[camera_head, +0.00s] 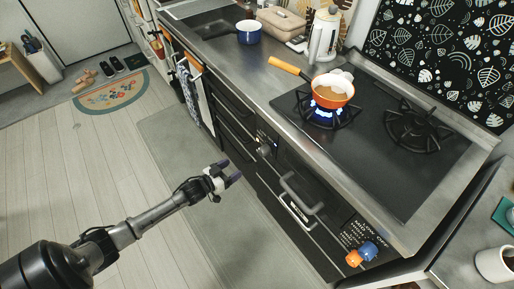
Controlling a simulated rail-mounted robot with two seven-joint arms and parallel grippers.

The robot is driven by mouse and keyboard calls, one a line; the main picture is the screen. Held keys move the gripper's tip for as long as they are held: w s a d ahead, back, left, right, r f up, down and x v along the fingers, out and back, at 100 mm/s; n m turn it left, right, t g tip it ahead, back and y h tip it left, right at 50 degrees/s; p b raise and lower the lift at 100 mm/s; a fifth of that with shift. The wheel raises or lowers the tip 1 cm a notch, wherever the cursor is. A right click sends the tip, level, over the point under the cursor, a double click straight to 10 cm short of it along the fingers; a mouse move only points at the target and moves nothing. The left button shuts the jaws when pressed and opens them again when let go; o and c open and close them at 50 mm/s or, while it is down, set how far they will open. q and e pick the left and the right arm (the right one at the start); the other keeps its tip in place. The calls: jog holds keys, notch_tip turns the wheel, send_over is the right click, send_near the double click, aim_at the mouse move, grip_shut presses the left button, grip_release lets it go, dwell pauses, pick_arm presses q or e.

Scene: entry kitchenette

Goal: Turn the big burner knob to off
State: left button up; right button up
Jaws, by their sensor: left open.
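The stove front has a small knob (264,150) on a dark panel left of the grill drawer handle (302,193). An orange knob-like piece (354,258) and a blue one (369,250) sit at the lower right, beside a panel printed with small text. I cannot tell which is the big burner knob or read its setting. The left burner (327,112) burns with blue flame under an orange pan (333,90); the right burner (418,129) shows no flame. My left gripper (236,176) is open and empty, left of the stove front and apart from it. My right gripper is not in view.
The pan's wooden handle (290,68) points left over the counter. A blue pot (248,32) and a white kettle (324,35) stand further back. A towel (196,95) hangs on the counter front.

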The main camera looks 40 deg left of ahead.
aim_at(259, 153)
pick_arm(q)
jog(key=shift+n+t+h, duration=0.5)
jog(key=shift+t+h, duration=0.3)
jog(key=shift+h, duration=0.1)
jog(key=x, duration=0.4)
jog(key=d+r+b+x, duration=0.1)
jog(key=x, duration=0.3)
jog(key=r+b+x, duration=0.1)
jog(key=x, duration=0.3)
jog(key=shift+w+d+r, duration=0.2)
jog(key=shift+d, duration=0.2)
jog(key=shift+w+d, duration=0.15)
jog(key=shift+w, duration=0.5)
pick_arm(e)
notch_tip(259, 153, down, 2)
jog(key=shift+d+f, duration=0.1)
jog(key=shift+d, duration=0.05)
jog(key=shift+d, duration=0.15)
pick_arm(q)
jog(key=c, duration=0.9)
